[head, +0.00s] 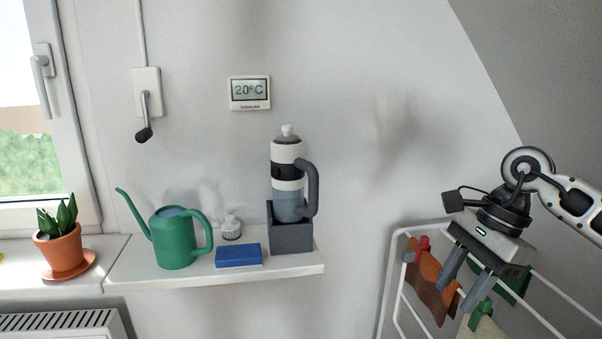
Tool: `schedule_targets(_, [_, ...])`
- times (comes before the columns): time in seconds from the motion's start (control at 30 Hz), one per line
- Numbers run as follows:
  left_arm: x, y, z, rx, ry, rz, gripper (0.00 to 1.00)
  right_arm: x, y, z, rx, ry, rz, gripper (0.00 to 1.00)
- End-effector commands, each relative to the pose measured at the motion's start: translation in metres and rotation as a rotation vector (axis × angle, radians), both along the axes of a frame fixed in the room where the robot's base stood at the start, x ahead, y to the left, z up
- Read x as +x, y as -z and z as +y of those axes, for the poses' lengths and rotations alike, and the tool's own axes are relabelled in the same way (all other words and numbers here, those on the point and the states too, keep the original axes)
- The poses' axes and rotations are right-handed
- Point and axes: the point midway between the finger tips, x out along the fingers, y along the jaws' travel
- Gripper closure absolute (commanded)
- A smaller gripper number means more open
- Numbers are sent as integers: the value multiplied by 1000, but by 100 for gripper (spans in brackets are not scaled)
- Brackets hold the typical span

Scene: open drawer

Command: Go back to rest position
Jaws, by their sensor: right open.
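My right gripper (462,289) hangs from the arm that comes in at the right edge. Its two grey fingers point down and are apart, with nothing seen between them. It shows in front of the drying rack (397,262) and its hanging cloths; I cannot tell how close it is to them. My left gripper is not in view. No drawer is in view.
A shelf (180,279) holds a green watering can (174,240), a blue box (238,255), a small white jar (231,228) and a bottle (287,190) in a grey holder (290,238). A potted plant (60,248) stands left. Wall between shelf and rack is clear.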

Motion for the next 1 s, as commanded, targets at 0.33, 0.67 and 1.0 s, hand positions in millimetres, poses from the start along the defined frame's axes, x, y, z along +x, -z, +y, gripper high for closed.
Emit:
schedule_targets(0.33, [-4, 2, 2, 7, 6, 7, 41, -37, 38, 182, 767, 215, 331, 58])
schedule_targets(0.67, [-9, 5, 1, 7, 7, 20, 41, -22, 44, 219, 1681, 1219, 1347, 58])
schedule_targets(1.0, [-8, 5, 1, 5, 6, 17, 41, -94, 233, 144, -1093, -1540, -1399, 58])
